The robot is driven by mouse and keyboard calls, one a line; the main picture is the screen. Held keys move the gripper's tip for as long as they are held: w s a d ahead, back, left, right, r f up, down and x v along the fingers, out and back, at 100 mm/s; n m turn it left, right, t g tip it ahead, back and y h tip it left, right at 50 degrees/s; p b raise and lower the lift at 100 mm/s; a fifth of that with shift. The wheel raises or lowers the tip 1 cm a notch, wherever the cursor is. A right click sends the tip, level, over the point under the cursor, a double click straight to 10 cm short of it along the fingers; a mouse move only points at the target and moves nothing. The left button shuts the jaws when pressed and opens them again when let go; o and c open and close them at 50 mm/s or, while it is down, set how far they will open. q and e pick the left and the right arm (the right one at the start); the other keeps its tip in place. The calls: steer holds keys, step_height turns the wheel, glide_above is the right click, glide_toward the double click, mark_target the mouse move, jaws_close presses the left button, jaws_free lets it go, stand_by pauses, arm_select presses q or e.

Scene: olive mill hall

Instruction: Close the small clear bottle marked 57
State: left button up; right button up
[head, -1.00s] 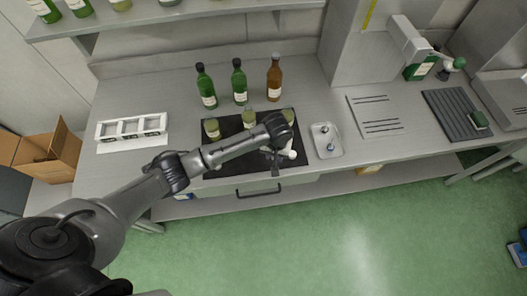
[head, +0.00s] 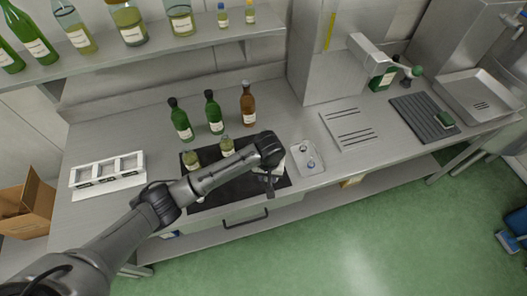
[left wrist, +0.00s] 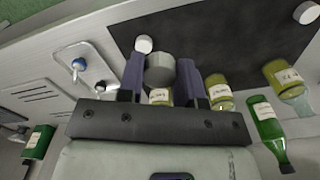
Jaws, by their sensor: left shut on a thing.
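My left gripper (left wrist: 161,80) is shut on a grey round cap (left wrist: 160,68). In the head view the left gripper (head: 268,170) is low over the right part of the black mat (head: 240,188). A small clear bottle with yellowish contents and a white label (left wrist: 160,97) shows behind the cap in the left wrist view, partly hidden by the gripper. I cannot tell whether the cap touches it. Two similar small bottles stand on the mat, one in the middle (head: 226,145) and one at the left (head: 193,162). No number is legible.
A tray (head: 293,164) with a blue-topped piece (head: 311,164) is right of the mat. A small white round piece (left wrist: 143,44) lies near the mat's edge. Two green bottles (head: 181,122) and a brown one (head: 247,105) stand behind. A white rack (head: 108,172) stands left.

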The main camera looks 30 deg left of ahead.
arm_select(q)
step_height(320, 180, up, 15)
steer(key=w+d+m, duration=0.2)
steer(key=m, duration=0.1)
steer(key=s+a+r+m, duration=0.1)
steer(key=s+a+r, duration=0.2)
steer(key=s+r, duration=0.3)
steer(key=shift+s+r, duration=0.2)
steer(key=shift+r, duration=2.1)
steer(key=shift+a, duration=0.1)
